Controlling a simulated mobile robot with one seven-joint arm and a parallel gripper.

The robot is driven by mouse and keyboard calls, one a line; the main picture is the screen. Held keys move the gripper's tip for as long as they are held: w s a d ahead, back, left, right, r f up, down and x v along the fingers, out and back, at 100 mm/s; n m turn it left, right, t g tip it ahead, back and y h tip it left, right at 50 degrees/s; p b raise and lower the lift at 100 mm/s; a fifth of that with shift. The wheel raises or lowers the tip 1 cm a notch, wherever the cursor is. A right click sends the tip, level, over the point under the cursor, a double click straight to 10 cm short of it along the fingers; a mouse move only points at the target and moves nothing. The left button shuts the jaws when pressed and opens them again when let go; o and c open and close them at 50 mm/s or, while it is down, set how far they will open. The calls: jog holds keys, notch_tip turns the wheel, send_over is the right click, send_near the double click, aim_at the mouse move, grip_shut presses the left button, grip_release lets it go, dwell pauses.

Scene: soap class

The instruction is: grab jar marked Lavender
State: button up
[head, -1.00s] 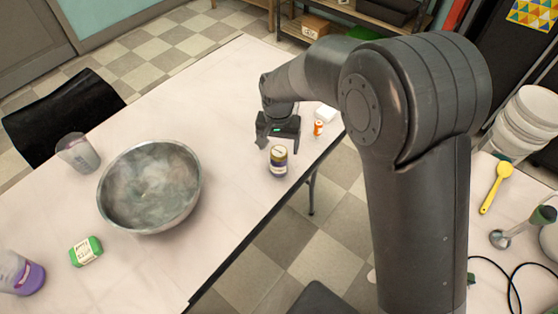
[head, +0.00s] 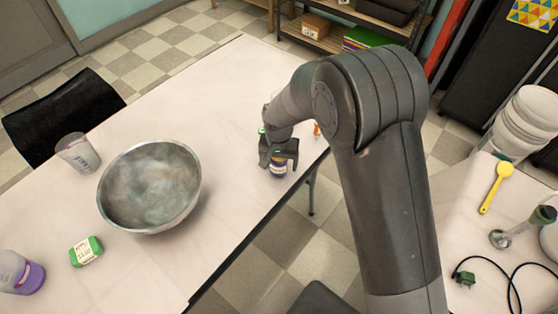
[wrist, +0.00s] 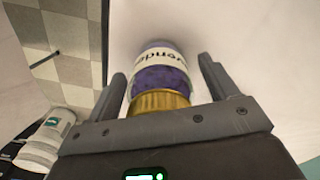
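The Lavender jar (head: 278,171) stands upright on the white table near its right edge. In the wrist view the jar (wrist: 160,77) has a gold lid, a purple band and a white label reading "vende", with the rest of the word out of sight. In the wrist view my gripper (wrist: 163,70) is open, with one finger on each side of the jar and a visible gap at the right finger.
A large metal bowl (head: 150,215) stands left of the jar, with a clear cup (head: 77,153), a green-wrapped block (head: 86,251) and a purple-filled container (head: 20,273) further left. A small orange item (head: 316,129) shows just behind my gripper. The table's right edge is close.

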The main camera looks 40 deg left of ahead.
jog(key=c, duration=1.2)
jog(key=shift+c, duration=0.2)
